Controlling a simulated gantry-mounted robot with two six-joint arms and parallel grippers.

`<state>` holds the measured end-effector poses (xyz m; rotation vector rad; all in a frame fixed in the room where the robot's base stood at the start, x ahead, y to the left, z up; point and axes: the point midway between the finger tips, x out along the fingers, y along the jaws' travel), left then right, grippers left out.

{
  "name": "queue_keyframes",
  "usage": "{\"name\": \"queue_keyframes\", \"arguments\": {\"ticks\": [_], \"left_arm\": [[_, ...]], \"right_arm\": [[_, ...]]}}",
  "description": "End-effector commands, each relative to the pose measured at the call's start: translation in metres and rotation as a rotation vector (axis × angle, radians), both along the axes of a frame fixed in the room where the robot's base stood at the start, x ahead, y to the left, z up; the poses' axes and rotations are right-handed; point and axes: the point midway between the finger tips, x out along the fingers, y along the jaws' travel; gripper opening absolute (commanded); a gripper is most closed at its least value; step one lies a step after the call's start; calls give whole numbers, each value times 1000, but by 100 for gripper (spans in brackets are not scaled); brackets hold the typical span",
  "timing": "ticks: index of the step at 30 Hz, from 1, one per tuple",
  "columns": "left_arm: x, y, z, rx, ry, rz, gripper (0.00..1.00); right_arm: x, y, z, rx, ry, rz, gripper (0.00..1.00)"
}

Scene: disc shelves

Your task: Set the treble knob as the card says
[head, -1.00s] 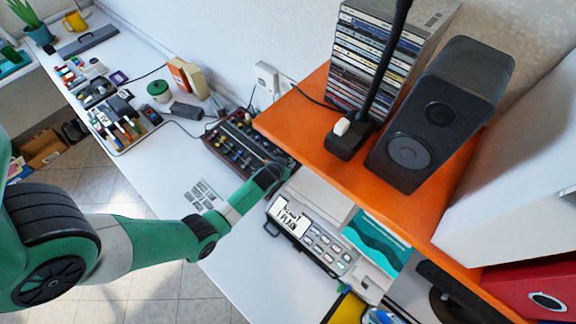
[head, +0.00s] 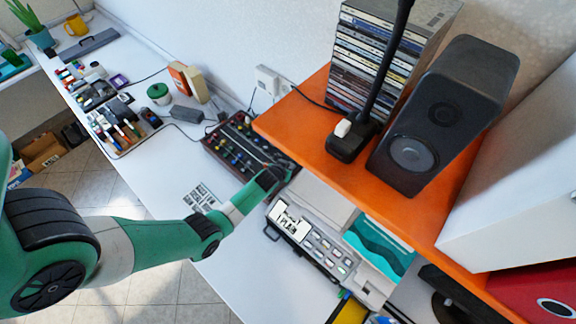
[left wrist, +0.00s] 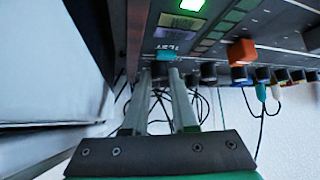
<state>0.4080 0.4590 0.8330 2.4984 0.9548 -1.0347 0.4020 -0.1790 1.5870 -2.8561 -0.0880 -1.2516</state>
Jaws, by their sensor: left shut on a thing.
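The dark mixer (head: 232,143) with rows of small coloured knobs lies on the white desk, against the wall. My left gripper (head: 282,176) is at its right end, and the arm hides part of the panel there. In the left wrist view, my left gripper (left wrist: 162,73) is shut on a small knob at the panel edge; the knob is mostly hidden. A teal cap (left wrist: 166,56) shows just beyond the fingertips, and an orange knob (left wrist: 242,50) is to the right. A printed white card (head: 200,196) lies on the desk; its marks are too small to read. My right gripper is not in view.
A grey device (head: 325,247) with buttons and a "1 PLAIN" label stands right of the arm. Above it, an orange shelf (head: 290,122) carries a speaker (head: 440,115) and a stack of discs (head: 365,62). Cables run behind the mixer. The desk front is clear.

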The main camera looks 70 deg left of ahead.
Motion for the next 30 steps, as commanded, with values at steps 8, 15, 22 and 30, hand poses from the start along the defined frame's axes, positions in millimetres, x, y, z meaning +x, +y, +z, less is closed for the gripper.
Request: {"name": "queue_keyframes", "arguments": {"ticks": [8, 15, 22, 30], "left_arm": [[-2, 2, 2, -1, -1, -91, 0], [-3, 5, -1, -3, -5, -263, 0], [-3, 8, -5, 1, -6, -476, 0], [-3, 9, 1, -3, -2, -698, 0]], "right_arm": [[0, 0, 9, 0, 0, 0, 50], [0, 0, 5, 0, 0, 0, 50], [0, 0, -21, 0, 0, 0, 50], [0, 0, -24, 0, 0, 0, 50]]}}
